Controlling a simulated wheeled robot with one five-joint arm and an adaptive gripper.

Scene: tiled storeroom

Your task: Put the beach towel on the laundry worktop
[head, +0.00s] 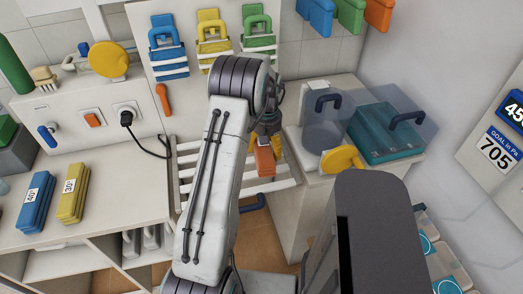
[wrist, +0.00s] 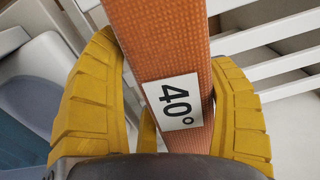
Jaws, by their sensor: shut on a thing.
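An orange folded towel with a white 40° label (wrist: 160,60) is between the yellow fingers of my gripper (wrist: 168,75) in the wrist view. My gripper is shut on it. In the head view the orange towel (head: 265,162) hangs below my gripper (head: 264,148), over the white slatted rack, apart from the worktop. I take it as the beach towel, though no name shows. The laundry worktop (head: 105,185) is the pale counter at the left. A blue folded towel (head: 36,202) labelled 40° and a yellow one (head: 73,193) labelled 30° lie on it.
The white slatted rack (head: 188,160) stands between the worktop and a right counter (head: 310,165). That counter holds clear-covered bins, one teal (head: 385,130), and a yellow round thing (head: 342,159). A black plug (head: 126,118) and cord hang behind the worktop. The worktop right of the yellow towel is bare.

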